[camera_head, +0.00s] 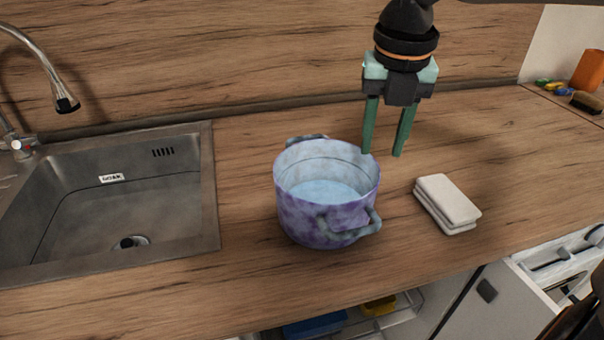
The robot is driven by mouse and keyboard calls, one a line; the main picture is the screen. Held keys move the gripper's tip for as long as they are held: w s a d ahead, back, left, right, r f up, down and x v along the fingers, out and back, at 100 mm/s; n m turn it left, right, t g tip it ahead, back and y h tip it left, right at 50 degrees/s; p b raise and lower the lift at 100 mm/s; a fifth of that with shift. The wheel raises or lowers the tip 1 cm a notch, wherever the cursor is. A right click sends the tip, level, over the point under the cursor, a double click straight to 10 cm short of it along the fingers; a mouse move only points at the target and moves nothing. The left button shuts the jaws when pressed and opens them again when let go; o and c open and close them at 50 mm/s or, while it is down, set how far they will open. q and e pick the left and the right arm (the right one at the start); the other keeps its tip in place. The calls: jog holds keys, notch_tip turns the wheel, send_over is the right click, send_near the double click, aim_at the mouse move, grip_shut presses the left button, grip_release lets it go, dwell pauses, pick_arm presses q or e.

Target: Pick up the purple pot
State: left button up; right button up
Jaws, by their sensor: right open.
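The purple pot (310,218) stands upright on the wooden counter, right of the sink. It has a mottled purple outside, a pale blue inside and two grey-blue handles, one at the back left and one at the front right. It looks empty. My right gripper (383,154) comes down from the top, with green fingers apart and nothing between them. Its fingertips are at the pot's back right; the left finger overlaps the rim in the picture, and I cannot tell whether they touch. My left gripper is not in view.
A steel sink (208,190) with a faucet (45,62) is at the left. Folded white cloths (447,202) lie right of the pot. An open drawer (560,262) is at the lower right. An orange container (588,70) stands at the far right. The counter behind the cloths is clear.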

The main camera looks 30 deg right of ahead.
aim_at(375, 170)
jog(key=f, duration=0.4)
jog(key=w+f+b, duration=0.1)
jog(key=f, duration=0.2)
jog(key=shift+d, duration=0.3)
jog(key=shift+w+f, duration=0.1)
jog(key=shift+f, duration=2.6)
jog(key=shift+c, duration=0.2)
grip_shut()
jog(key=shift+f, duration=0.1)
